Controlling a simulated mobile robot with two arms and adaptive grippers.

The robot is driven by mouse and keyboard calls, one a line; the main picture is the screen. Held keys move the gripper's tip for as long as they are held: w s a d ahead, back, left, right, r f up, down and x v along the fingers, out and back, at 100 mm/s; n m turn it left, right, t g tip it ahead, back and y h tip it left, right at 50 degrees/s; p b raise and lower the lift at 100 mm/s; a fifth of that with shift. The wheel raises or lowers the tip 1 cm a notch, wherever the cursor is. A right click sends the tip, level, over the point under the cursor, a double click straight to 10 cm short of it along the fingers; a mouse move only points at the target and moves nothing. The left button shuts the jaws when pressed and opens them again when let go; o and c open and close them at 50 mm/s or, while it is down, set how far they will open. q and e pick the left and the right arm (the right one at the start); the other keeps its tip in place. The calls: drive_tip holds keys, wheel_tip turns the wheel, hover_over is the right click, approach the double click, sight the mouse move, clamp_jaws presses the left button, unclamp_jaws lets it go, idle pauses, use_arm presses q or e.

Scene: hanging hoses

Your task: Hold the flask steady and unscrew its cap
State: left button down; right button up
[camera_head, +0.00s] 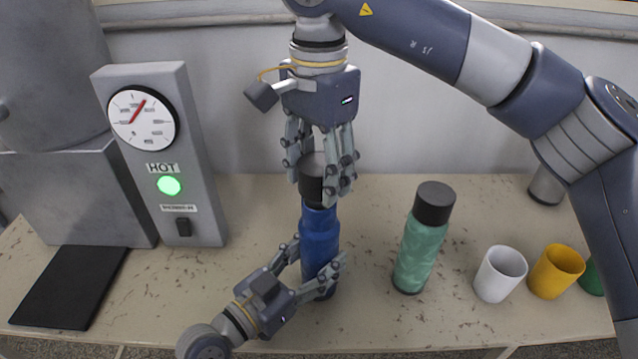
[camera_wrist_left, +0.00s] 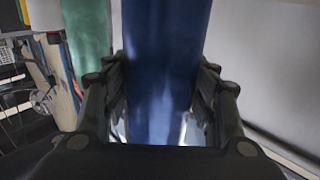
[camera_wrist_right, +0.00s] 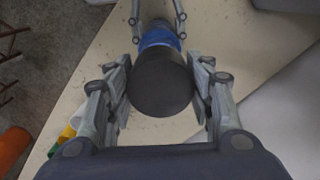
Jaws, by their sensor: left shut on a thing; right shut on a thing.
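A blue flask (camera_head: 318,238) stands upright on the counter with a black cap (camera_head: 313,172) on top. My left gripper (camera_head: 322,272) is shut on the lower part of the blue body, and in the left wrist view the blue flask (camera_wrist_left: 163,70) fills the space between the fingers. My right gripper (camera_head: 322,180) comes from above and is shut on the black cap. In the right wrist view the cap (camera_wrist_right: 160,84) sits between the two fingers, with a strip of blue body beyond it. Whether the cap has turned or lifted cannot be told.
A green flask (camera_head: 419,245) with a black cap stands right of the blue flask. A white cup (camera_head: 499,274), a yellow cup (camera_head: 556,270) and a green cup (camera_head: 593,278) stand further right. A grey machine (camera_head: 165,150) with a dial and lit green lamp stands left, by a black mat (camera_head: 72,287).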

use_arm(q)
drive_tip(key=c, duration=0.6)
unclamp_jaws()
drive_tip(key=shift+o, duration=0.2)
drive_tip(key=shift+s+a+f, duration=0.1)
drive_tip(key=shift+s+a, duration=0.3)
drive_tip(key=v, duration=1.1)
